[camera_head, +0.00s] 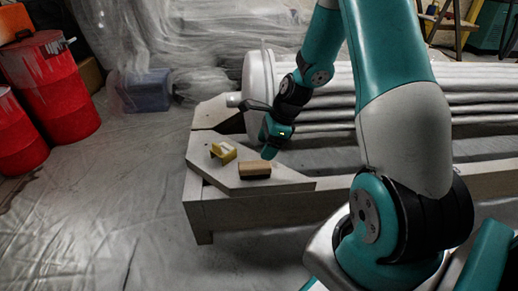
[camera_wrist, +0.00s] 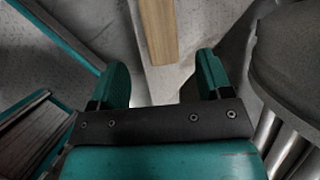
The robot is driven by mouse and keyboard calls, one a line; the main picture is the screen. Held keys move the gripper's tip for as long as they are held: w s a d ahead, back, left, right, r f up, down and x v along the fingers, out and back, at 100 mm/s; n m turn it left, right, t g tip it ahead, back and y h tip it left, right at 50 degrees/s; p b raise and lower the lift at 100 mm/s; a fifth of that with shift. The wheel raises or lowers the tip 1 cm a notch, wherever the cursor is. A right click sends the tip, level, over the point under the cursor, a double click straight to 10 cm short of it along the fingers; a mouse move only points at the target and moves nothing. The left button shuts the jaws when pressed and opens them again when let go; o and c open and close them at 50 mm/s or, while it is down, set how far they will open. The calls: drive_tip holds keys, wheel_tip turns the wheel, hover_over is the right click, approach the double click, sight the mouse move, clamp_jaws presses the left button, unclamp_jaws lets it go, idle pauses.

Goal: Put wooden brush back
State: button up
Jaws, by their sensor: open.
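The wooden brush (camera_head: 255,168) is a small tan block with a dark underside. It lies on the pale corner board of a low frame in the head view. My gripper (camera_head: 269,147) is just above and behind it, apart from it. In the wrist view my gripper (camera_wrist: 163,68) is open, with nothing between its fingers. A tan wooden strip, which looks like the brush (camera_wrist: 158,28), lies beyond the fingertips and runs out of the top edge.
A small yellow object (camera_head: 223,152) lies on the same board (camera_head: 212,174), left of the brush. A large white drum end (camera_head: 258,82) and long grey pipes (camera_head: 472,97) rise behind. Red barrels (camera_head: 55,85) stand at left. The sheeted floor (camera_head: 110,215) in front is clear.

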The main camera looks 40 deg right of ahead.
drive_tip(key=shift+p+v, duration=0.3)
drive_tip(key=shift+v, duration=0.75)
drive_tip(key=s+a+r+n+g, duration=0.1)
drive_tip(key=s+a+r+n, duration=0.3)
drive_tip(key=a+r+n, duration=0.95)
drive_tip(key=s+a+r+n, duration=0.3)
drive_tip(key=s+a+n, duration=0.3)
drive_tip(key=s+n, duration=0.2)
drive_tip(key=s+a+r+n+g, duration=0.1)
drive_tip(key=s+a+r+n, duration=0.2)
drive_tip(key=s+a+n, duration=0.3)
drive_tip(key=s+n, duration=0.1)
drive_tip(key=n, duration=0.3)
drive_tip(key=shift+s+a+g, duration=0.25)
drive_tip(key=shift+s+g, duration=0.05)
drive_tip(key=shift+s, duration=0.1)
drive_tip(key=shift+r, duration=0.15)
